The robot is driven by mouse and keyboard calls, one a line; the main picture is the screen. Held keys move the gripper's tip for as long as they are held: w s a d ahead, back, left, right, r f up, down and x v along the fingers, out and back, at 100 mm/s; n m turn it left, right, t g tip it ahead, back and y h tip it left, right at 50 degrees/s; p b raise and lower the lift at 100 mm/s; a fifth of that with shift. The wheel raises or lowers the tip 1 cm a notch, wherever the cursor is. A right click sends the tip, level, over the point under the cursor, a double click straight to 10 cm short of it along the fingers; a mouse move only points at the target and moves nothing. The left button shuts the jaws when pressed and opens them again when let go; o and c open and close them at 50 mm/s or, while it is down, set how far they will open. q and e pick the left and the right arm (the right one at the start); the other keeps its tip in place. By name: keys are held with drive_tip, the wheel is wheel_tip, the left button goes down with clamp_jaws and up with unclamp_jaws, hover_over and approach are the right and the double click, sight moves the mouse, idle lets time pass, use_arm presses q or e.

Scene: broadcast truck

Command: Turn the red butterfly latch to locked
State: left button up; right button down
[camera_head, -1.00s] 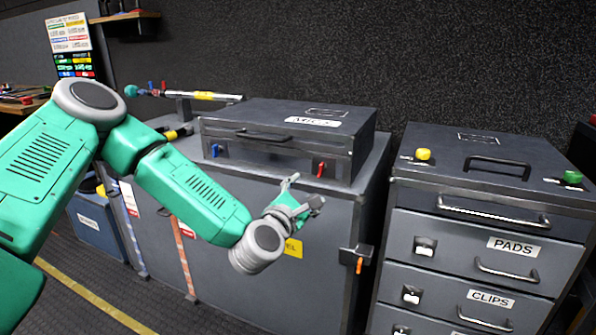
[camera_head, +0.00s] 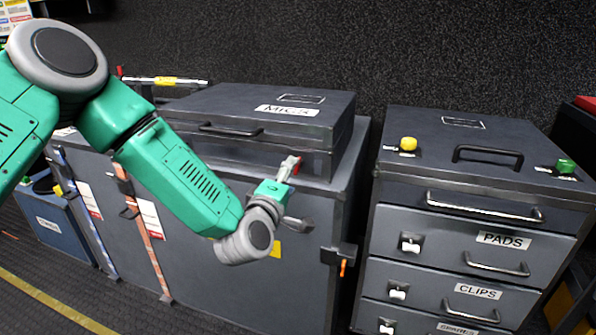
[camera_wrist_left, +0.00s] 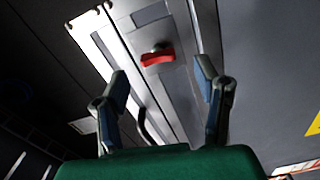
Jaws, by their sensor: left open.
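The red butterfly latch (camera_wrist_left: 158,58) is on the front of the MICS case (camera_head: 341,137). In the head view it is mostly hidden, with only a bit of red (camera_head: 297,166) showing at the fingertips. My left gripper (camera_head: 288,186) is just in front of the latch. In the left wrist view the gripper (camera_wrist_left: 161,74) is open, its two fingers apart on either side below the latch. The latch lies beyond the fingertips, between their lines, and the fingers do not appear to touch it. Its handle lies roughly crosswise in that view. My right gripper is not in view.
The MICS case stands on a large grey cabinet (camera_head: 205,262). To the right is a drawer unit (camera_head: 394,215) with a yellow knob (camera_head: 408,144) and a green knob (camera_head: 566,166) on top. An orange-tabbed catch (camera_head: 340,257) sits at the cabinet's right edge.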

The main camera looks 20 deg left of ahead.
sight(302, 165)
use_arm(q)
drive_tip(key=w+b, duration=0.1)
drive_tip(key=w, duration=0.4)
drive_tip(key=shift+a, duration=0.1)
drive_tip(key=shift+w+d+r, duration=0.1)
drive_tip(key=shift+w+d, duration=0.05)
drive_tip(key=shift+d, duration=0.45)
drive_tip(key=shift+a, duration=0.6)
drive_tip(key=c, duration=1.2)
